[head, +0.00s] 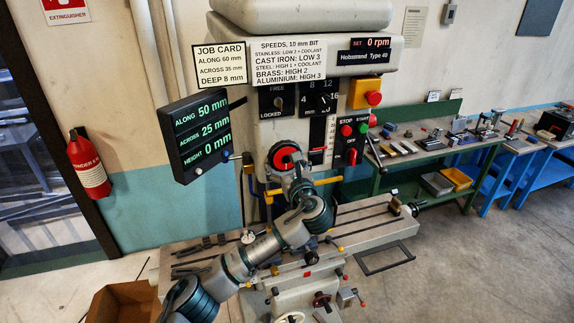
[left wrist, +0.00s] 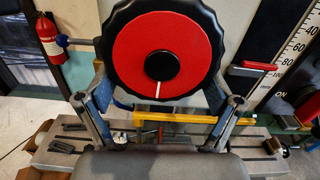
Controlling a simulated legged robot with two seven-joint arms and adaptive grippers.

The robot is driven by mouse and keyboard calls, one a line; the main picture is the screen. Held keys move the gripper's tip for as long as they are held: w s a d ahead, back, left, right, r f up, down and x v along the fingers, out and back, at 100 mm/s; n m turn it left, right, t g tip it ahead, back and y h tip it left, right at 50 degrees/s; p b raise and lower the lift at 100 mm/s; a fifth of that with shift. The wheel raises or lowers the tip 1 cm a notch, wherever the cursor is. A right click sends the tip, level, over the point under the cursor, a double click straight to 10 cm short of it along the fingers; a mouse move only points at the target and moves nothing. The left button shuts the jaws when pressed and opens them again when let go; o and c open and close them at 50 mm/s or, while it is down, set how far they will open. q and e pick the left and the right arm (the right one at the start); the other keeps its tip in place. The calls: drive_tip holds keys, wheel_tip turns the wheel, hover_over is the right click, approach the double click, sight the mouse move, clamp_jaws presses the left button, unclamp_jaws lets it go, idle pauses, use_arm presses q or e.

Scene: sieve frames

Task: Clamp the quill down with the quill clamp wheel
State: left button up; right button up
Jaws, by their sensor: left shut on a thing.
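The quill clamp wheel (head: 284,156) is on the front of the grey drilling machine's head. It has a red face, a black scalloped rim and a black hub. In the left wrist view the wheel (left wrist: 135,50) fills the top middle, and its white mark points almost straight down from the hub. My left gripper (left wrist: 157,92) is shut on the wheel, one finger on each side of the rim. In the head view the gripper (head: 288,168) hides part of the wheel. A FREE/LOCKED indicator (head: 274,102) sits above; its setting is too small to read. My right gripper is not in view.
A display (head: 200,135) reads along 50, across 25, height 0 mm. The speed sign (head: 378,43) reads 0 rpm. A yellow bar (left wrist: 175,118) crosses below the wheel. The slotted machine table (head: 360,228) lies underneath; a green bench (head: 425,150) stands right. Floor is clear at right.

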use_arm(q)
drive_tip(key=shift+a+r+m, duration=0.1)
drive_tip(key=shift+r+m, duration=0.3)
drive_tip(key=shift+r, duration=0.05)
drive_tip(key=o, duration=0.8)
drive_tip(key=shift+o, duration=0.2)
drive_tip(key=shift+f, duration=0.15)
drive_tip(key=shift+d+f, duration=0.1)
drive_tip(key=shift+d, duration=0.1)
drive_tip(key=shift+s+d, duration=0.1)
drive_tip(key=shift+s, duration=0.2)
drive_tip(key=v, duration=1.1)
